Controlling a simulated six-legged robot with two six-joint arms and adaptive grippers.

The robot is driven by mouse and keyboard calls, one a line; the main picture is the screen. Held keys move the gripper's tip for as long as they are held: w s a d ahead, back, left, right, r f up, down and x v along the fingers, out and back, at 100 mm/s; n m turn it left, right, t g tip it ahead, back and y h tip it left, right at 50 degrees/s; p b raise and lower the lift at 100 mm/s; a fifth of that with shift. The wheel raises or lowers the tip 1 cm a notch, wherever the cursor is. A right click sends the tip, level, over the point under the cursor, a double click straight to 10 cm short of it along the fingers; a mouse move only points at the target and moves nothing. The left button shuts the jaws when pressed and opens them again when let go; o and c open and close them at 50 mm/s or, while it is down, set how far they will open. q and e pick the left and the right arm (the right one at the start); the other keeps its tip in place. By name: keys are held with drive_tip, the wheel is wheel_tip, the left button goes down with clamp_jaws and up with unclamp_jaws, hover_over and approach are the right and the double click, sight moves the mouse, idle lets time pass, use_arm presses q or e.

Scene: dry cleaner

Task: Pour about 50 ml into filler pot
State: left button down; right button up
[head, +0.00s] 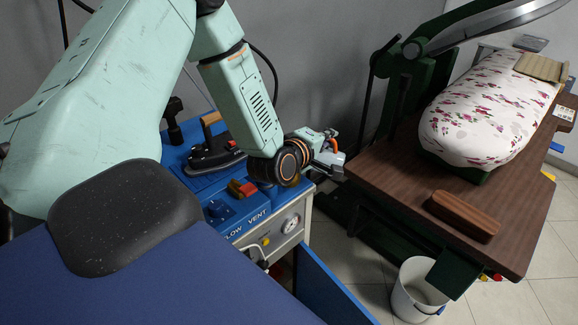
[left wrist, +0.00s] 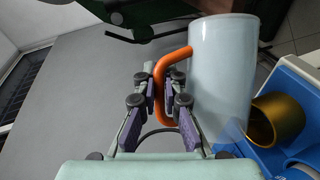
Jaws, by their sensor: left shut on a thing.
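My left gripper (left wrist: 160,95) is shut on the orange handle (left wrist: 162,68) of a pale whitish jug (left wrist: 222,75). In the head view the gripper is at the end of my arm, and only a bit of the jug (head: 337,159) shows beyond it. No liquid or stream is visible. My right gripper is not in view.
The blue station top (head: 198,180) carries an iron (head: 213,152) and a red-and-brown block (head: 242,188). A pressing table (head: 400,178) with a flowered pad (head: 490,110) stands to the right. A white bucket (head: 415,292) is on the floor.

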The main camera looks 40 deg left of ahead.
sight(335, 147)
use_arm(q)
drive_tip(key=shift+s+a+r+n+h, duration=0.3)
drive_tip(key=shift+a+r+n, duration=0.15)
drive_tip(key=shift+a, duration=0.25)
idle(0.7)
drive_tip(key=shift+w+d+f, duration=0.1)
drive_tip(key=shift+d+f, duration=0.05)
drive_tip(key=shift+d, duration=0.1)
drive_tip(key=shift+w+d+f+m+g+y+b, duration=0.2)
drive_tip(key=shift+w+d+f+m, duration=0.2)
drive_tip(key=shift+d, duration=0.2)
drive_tip(key=shift+w+d+f+m+g+y+b, duration=0.1)
drive_tip(key=shift+w+d+f+m+y, duration=0.15)
drive_tip(key=shift+d+m, duration=0.3)
drive_tip(key=shift+d+f, duration=0.25)
drive_tip(key=shift+d+f+m, duration=0.1)
drive_tip(key=shift+f+m, duration=0.2)
drive_tip(key=shift+f, duration=0.05)
drive_tip(key=f+m, duration=0.1)
drive_tip(key=d+f+m+g+y+b, duration=0.1)
drive_tip(key=w+d+f+m+y, duration=0.1)
drive_tip(key=f, duration=0.1)
drive_tip(key=shift+w+d+g, duration=0.1)
drive_tip(key=shift+g, duration=0.2)
drive_tip(key=w+d+f+m+g+y+b, duration=0.1)
drive_tip(key=d+f+m+y+b, duration=0.3)
drive_tip(key=f, duration=0.4)
drive_tip(key=shift+w+d+f+m+g+b, duration=0.4)
drive_tip(key=shift+w+d+m+b, duration=0.4)
drive_tip(key=shift+m, duration=0.1)
